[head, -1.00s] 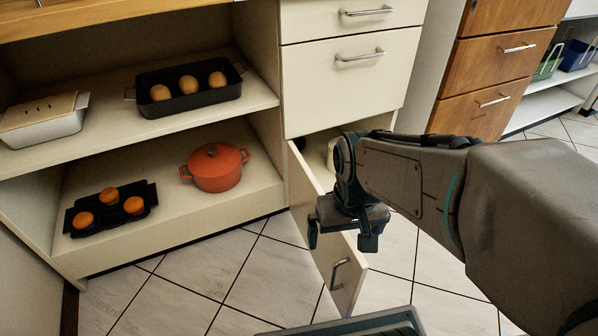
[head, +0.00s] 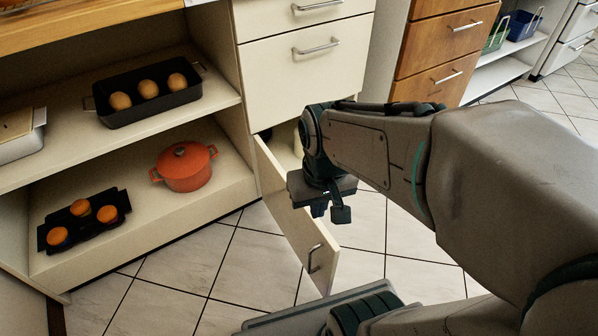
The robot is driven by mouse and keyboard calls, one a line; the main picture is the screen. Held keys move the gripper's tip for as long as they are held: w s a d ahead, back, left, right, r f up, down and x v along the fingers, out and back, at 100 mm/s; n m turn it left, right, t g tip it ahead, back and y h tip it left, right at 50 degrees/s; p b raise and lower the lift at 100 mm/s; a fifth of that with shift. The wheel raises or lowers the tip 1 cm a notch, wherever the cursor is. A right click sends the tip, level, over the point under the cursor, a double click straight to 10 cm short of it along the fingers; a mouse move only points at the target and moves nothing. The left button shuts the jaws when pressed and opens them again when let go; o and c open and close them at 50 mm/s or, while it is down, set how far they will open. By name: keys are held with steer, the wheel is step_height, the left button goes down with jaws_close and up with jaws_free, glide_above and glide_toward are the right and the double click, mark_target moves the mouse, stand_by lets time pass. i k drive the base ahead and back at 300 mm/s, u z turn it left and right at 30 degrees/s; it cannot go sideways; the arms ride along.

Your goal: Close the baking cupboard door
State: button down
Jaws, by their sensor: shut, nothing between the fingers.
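The cream cupboard door (head: 296,222) stands open below the cream drawers, swung out over the floor, with a metal handle (head: 315,257) near its free edge. My gripper (head: 330,213) points down just in front of the door in the picture, its fingers close together and empty. Whether it touches the door I cannot tell. My arm hides part of the cupboard's opening; a pale object (head: 298,138) shows inside at the top.
Left of the door, open shelves hold a black roasting pan (head: 148,108) with buns, an orange pot (head: 184,167) and a muffin tin (head: 82,222). Cream drawers (head: 305,85) sit above the opening and wooden drawers (head: 440,70) to the right. Tiled floor (head: 190,275) is clear at front left.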

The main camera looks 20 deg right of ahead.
mark_target(318, 252)
steer(key=z, duration=0.7)
steer(key=k, duration=1.2)
steer(key=u, duration=1.05)
steer(key=i, duration=0.5)
steer(key=u, duration=0.05)
